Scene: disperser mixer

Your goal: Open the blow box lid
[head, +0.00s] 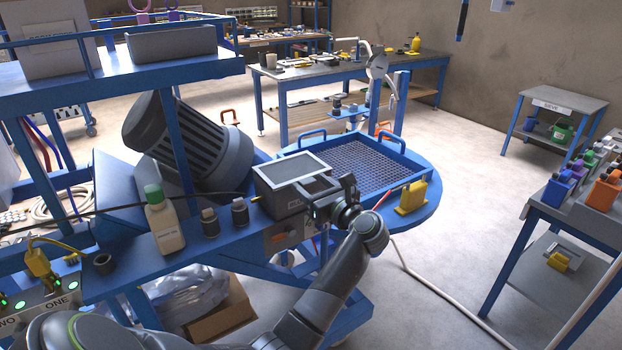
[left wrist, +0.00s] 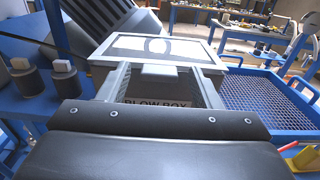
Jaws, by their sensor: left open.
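The blow box (head: 284,204) is a grey box on the blue bench, and its label shows in the left wrist view (left wrist: 158,104). Its lid (head: 292,166) has a light frame around a grey panel; it also shows in the left wrist view (left wrist: 125,44). I cannot tell whether it is fully seated. A small pale tab (left wrist: 158,70) sticks out from the lid's front edge. My left gripper (head: 316,204) is open at the box front. In the left wrist view its fingers (left wrist: 160,76) stand on either side of the tab, with gaps visible. My right gripper is not in view.
A bottle with a green cap (head: 165,220) and two dark capped jars (head: 210,222) stand left of the box. A blue mesh tray (head: 360,165) lies behind and right, with a yellow block (head: 411,197) beside it. A large ribbed grey motor (head: 185,135) rises behind.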

